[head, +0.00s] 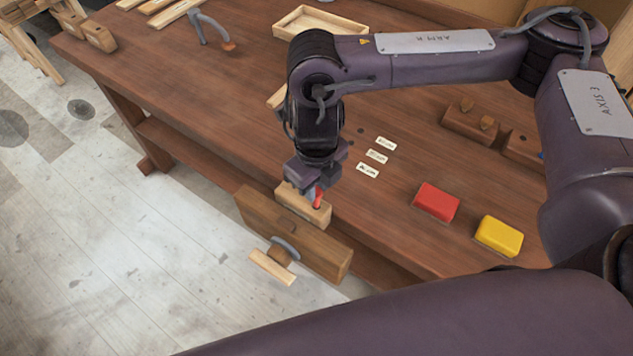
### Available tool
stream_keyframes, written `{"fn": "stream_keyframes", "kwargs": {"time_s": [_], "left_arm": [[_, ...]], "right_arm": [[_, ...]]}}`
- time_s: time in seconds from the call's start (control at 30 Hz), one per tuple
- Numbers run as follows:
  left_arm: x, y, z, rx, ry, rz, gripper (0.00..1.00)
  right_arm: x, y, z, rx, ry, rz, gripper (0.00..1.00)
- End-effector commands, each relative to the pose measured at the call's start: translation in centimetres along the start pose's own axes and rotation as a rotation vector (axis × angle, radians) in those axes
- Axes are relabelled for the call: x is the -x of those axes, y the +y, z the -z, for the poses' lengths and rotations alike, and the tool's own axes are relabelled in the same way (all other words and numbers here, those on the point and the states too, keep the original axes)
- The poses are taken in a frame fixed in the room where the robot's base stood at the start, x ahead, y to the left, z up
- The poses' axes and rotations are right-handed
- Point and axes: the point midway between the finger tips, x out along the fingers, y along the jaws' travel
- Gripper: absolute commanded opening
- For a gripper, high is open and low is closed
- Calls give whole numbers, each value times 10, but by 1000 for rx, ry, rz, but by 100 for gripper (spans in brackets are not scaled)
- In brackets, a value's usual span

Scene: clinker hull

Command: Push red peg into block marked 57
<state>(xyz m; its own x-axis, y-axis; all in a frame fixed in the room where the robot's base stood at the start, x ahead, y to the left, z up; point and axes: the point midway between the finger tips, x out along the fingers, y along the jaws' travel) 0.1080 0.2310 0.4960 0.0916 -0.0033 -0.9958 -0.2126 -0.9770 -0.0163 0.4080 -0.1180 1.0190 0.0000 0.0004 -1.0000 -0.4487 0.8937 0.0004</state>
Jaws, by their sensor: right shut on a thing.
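A small red peg (318,197) shows at the tip of my right gripper (308,190), which is shut on it and points down. The peg is right at the top of a light wooden block (297,208); I cannot tell whether it is in a hole or just touching. The block sits at the bench's front edge, against the inner side of a darker wooden vise jaw (255,222). No number can be read on the block. Part of the block's top is hidden by the gripper. My left gripper is not in view.
A red box (437,202) and a yellow box (499,236) lie on the bench (240,92) at right. Several white labels (376,156) lie near the gripper. Brown blocks (470,122) stand behind. A shallow wooden tray (318,24) and a clamp-like tool (207,30) are at the back.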

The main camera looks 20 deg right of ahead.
Motion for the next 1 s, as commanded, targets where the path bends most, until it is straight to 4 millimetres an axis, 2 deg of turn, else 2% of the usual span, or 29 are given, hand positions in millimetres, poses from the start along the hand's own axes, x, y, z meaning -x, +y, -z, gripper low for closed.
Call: {"fn": "stream_keyframes", "kwargs": {"time_s": [0.27, 1.0], "left_arm": [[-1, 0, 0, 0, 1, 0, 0], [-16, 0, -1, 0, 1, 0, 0]], "right_arm": [[-1, 0, 0, 0, 0, 0, 1], [-20, 0, 0, 0, 1, -1, 1]]}}
